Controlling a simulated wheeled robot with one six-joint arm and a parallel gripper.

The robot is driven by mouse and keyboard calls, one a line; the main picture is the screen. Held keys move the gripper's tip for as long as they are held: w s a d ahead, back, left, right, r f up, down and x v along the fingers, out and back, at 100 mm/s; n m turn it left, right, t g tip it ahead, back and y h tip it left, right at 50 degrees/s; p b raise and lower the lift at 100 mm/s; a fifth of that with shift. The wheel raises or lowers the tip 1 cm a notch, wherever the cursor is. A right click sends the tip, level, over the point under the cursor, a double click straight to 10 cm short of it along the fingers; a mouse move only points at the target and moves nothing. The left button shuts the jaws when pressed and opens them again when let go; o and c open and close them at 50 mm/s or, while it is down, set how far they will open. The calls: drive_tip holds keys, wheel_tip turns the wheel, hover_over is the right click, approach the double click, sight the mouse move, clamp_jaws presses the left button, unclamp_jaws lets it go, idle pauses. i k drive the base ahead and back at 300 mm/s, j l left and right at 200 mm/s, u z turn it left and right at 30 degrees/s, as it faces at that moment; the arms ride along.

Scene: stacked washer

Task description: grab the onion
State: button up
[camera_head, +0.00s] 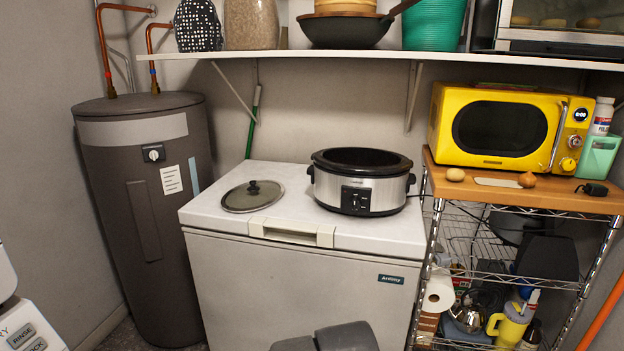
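A small brown onion (527,180) sits on the wooden top of the wire cart at the right, in front of the yellow microwave (497,128). A paler, tan round item (455,175), perhaps a potato, lies to its left. A flat pale piece (497,183), perhaps a cutting board, lies between them. Dark grey rounded parts at the bottom middle look like my own arm. My gripper's fingers do not show.
A white chest freezer (300,280) stands left of the cart, bearing a slow cooker (360,181) and a glass lid (252,196). A loaded shelf (300,54) runs above. A green container (597,156) and a small black item (592,189) stand right of the onion.

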sight(526, 181)
drive_tip(key=z, duration=1.45)
